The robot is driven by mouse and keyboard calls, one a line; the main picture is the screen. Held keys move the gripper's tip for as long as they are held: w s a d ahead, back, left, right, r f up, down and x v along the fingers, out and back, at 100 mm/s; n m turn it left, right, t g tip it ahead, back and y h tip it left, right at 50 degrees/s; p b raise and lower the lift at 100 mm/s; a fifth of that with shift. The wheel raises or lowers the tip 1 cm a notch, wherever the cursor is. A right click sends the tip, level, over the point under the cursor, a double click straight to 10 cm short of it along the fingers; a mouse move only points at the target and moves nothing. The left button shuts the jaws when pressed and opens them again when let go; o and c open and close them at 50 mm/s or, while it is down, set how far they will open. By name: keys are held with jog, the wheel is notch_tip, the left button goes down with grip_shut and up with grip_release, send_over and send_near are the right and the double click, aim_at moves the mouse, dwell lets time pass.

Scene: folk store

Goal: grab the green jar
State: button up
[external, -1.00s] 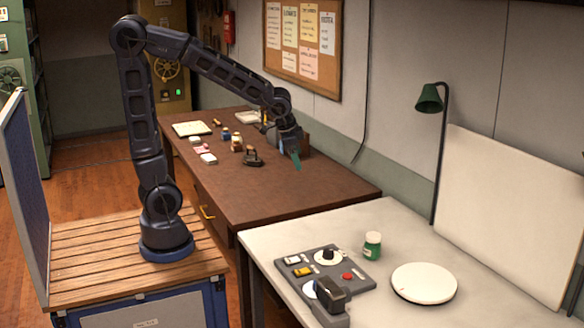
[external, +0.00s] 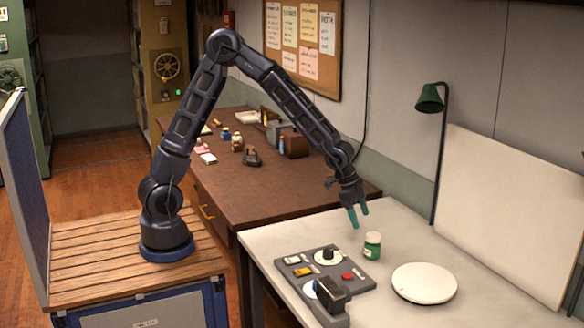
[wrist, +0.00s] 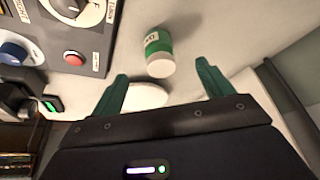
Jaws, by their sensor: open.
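The green jar (external: 372,246) has a white lid and a pale label, and stands upright on the light grey table (external: 410,235). In the wrist view the jar (wrist: 158,50) shows beyond the fingertips, between their lines. My gripper (external: 359,217) points down with teal fingers spread, above and slightly left of the jar in the external view. It also shows in the wrist view (wrist: 162,72), open and empty, apart from the jar.
A grey control panel (external: 312,262) with knobs and a red button is left of the jar. A round white disc (external: 424,284) lies to its right. A green lamp (external: 432,100) and a white board (external: 510,210) stand behind. The brown desk (external: 310,188) holds small items.

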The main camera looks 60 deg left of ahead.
aim_at(373, 245)
jog(key=x, duration=0.2)
jog(key=d+x, duration=0.1)
jog(key=x, duration=0.2)
jog(key=shift+d, duration=0.1)
jog(key=shift+w+x, duration=0.15)
jog(key=shift+x, duration=1.5)
jog(key=shift+w+x, duration=0.15)
jog(key=shift+x, duration=1.45)
jog(key=shift+r, duration=0.15)
jog(key=c, duration=1.1)
